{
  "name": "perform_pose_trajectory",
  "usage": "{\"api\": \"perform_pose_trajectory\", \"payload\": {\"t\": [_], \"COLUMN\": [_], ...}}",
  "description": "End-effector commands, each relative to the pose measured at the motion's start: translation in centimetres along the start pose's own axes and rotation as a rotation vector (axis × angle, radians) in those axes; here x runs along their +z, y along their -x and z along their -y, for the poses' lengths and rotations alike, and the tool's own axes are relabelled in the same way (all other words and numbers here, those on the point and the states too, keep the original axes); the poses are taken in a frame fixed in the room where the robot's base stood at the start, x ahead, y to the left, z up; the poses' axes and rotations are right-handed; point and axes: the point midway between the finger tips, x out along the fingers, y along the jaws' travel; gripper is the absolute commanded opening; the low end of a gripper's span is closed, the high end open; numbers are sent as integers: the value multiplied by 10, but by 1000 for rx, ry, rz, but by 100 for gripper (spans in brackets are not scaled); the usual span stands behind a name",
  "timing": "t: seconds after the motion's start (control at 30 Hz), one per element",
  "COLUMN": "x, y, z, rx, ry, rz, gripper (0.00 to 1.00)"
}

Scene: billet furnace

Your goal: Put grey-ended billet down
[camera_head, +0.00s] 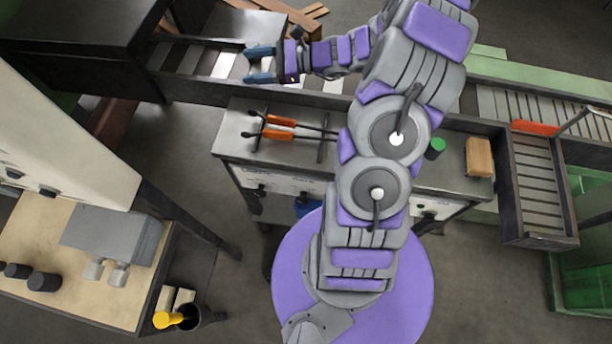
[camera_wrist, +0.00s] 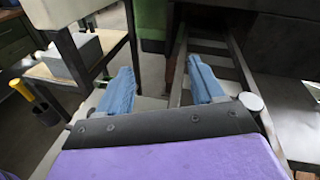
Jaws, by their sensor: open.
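My gripper (camera_head: 259,64) is open over the roller conveyor (camera_head: 205,92) at the upper left of the head view. Its two blue fingers stand apart, and I see nothing held between them. In the wrist view the gripper (camera_wrist: 161,78) also shows an empty gap, with the conveyor frame beyond and below the fingers. Light and dark strips lie across the conveyor near the fingertips. I cannot pick out a grey-ended billet among them, and part of the conveyor there is hidden by my gripper.
A dark furnace-like box (camera_head: 80,38) stands over the conveyor's left end. A steel cart (camera_head: 240,148) with orange-handled tongs (camera_head: 277,134), a green cup (camera_head: 435,148) and a tan block (camera_head: 480,157) stands in front. A wooden bench (camera_head: 30,230) is at left.

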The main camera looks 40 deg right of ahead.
Motion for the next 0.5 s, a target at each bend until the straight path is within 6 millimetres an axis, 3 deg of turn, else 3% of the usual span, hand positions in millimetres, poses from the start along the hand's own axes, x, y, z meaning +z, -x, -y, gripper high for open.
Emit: {"api": "perform_pose_trajectory", "payload": {"t": [0.2, 0.5], "x": [49, 90], "y": [-37, -52], "z": [-67, -162], "rx": [264, 605], "ry": [178, 422], "rz": [-50, -126], "gripper": [67, 67]}}
